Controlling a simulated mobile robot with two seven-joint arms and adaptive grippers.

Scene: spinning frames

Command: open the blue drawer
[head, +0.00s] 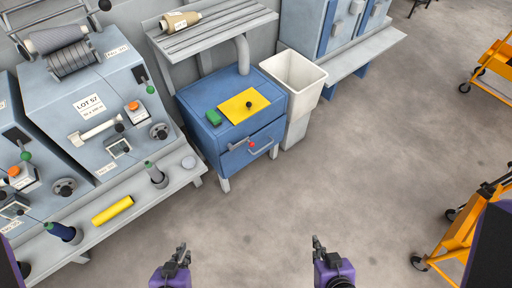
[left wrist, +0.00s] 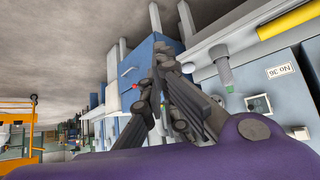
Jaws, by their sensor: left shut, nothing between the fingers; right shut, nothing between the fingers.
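The blue drawer (head: 240,158) is in the front of a small blue cabinet (head: 198,103) at the middle of the head view. Its front looks flush with the cabinet. A pale bar handle (head: 262,148) with a red end (head: 251,143) is on the front. My left gripper (head: 181,248) is shut and empty, low in the head view and well short of the cabinet. My right gripper (head: 318,242) is shut and empty to its right, also apart from the cabinet. In the left wrist view the left gripper's fingers (left wrist: 160,52) hide part of the blue cabinet (left wrist: 147,50).
A machine bench (head: 150,202) is at left, an orange cart (head: 462,228) at right. Open floor lies between.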

